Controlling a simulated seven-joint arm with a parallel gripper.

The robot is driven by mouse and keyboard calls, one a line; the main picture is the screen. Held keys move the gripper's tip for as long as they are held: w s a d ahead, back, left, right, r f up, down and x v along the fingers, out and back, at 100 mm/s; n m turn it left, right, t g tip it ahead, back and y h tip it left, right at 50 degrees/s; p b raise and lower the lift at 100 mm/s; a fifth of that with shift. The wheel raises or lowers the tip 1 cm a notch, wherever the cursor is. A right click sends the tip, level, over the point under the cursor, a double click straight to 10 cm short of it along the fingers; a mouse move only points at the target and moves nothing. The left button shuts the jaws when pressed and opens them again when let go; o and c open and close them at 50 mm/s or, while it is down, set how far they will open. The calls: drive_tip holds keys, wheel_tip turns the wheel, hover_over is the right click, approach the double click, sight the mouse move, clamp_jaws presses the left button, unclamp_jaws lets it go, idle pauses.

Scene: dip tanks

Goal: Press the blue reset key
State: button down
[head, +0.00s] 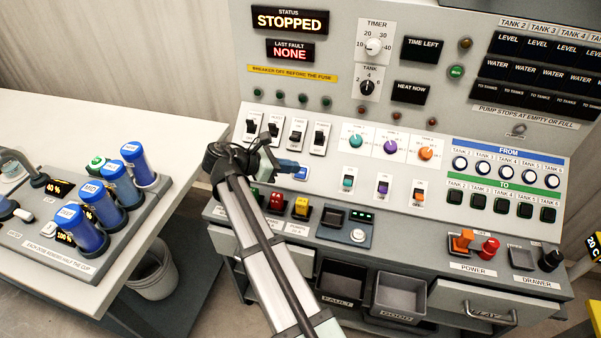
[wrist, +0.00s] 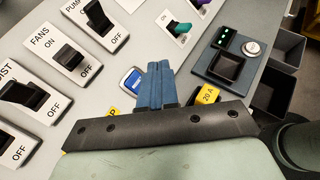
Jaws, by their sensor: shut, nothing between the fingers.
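The blue reset key (head: 303,174) is a small blue key in a pale frame on the sloped panel, below the row of black switches. In the wrist view the key (wrist: 132,79) shows just left of my fingers, and they hide part of it. My gripper (head: 290,168) is over the panel, right beside the key in the head view. Its two blue fingers (wrist: 158,66) are shut together with nothing between them. I cannot tell whether the fingertips touch the key or the panel.
Black rocker switches (head: 297,130) stand above the key. Colored fuses (head: 301,207) stand below it, beside a dark tester box (head: 346,224). Colored knobs (head: 390,147) and switches are to the right. A table with blue-bodied dispensers (head: 120,183) is at the left. The status display (head: 289,20) reads STOPPED.

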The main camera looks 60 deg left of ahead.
sight(306, 172)
drive_tip(key=shift+w+a+f, duration=0.5)
drive_tip(key=shift+a+f, duration=0.05)
drive_tip(key=shift+f, duration=0.4)
drive_tip(key=shift+w+a+f, duration=0.5)
drive_tip(key=shift+w+f, duration=0.05)
drive_tip(key=shift+f, duration=0.35)
drive_tip(key=shift+w+a+f, duration=0.5)
drive_tip(key=shift+a+f, duration=0.05)
drive_tip(key=shift+f, duration=0.4)
drive_tip(key=shift+w+a+f, duration=0.35)
drive_tip(key=shift+f, duration=0.3)
idle(0.9)
drive_tip(key=shift+r, duration=0.15)
drive_tip(key=shift+s+d+r, duration=0.35)
drive_tip(key=shift+r, duration=0.15)
drive_tip(key=shift+r, duration=0.1)
idle(0.4)
drive_tip(key=r, duration=0.1)
drive_tip(key=s+d+r, duration=0.2)
drive_tip(key=shift+s+d+r, duration=0.1)
drive_tip(key=shift+r, duration=0.3)
idle(0.9)
